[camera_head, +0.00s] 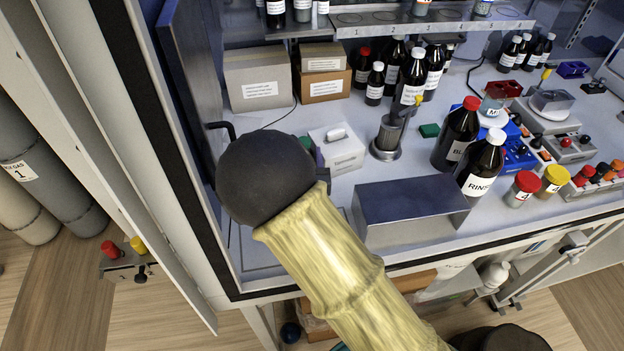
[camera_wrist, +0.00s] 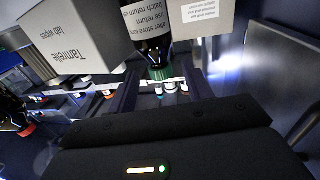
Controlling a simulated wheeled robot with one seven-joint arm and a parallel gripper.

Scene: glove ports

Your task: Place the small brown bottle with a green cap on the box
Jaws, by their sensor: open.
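In the wrist view, a brown bottle with a green cap (camera_wrist: 158,73) and a white printed label shows just ahead of my gripper (camera_wrist: 160,66). My gripper is open, with its two dark fingers to either side of the cap; contact cannot be made out. A white-and-grey box reading "Tamrelle lab wipes" (camera_wrist: 72,38) shows to the left of the bottle. A small white box (camera_head: 338,160) stands just right of the round joint. Which box the task means is unclear.
Cardboard boxes (camera_head: 258,82) stand at the back left under a shelf (camera_head: 385,25). Brown bottles (camera_head: 457,135) crowd the right, near a metal burner-like stand (camera_head: 388,138). A grey metal box (camera_head: 410,205) sits near the front edge. A dark frame bounds the left.

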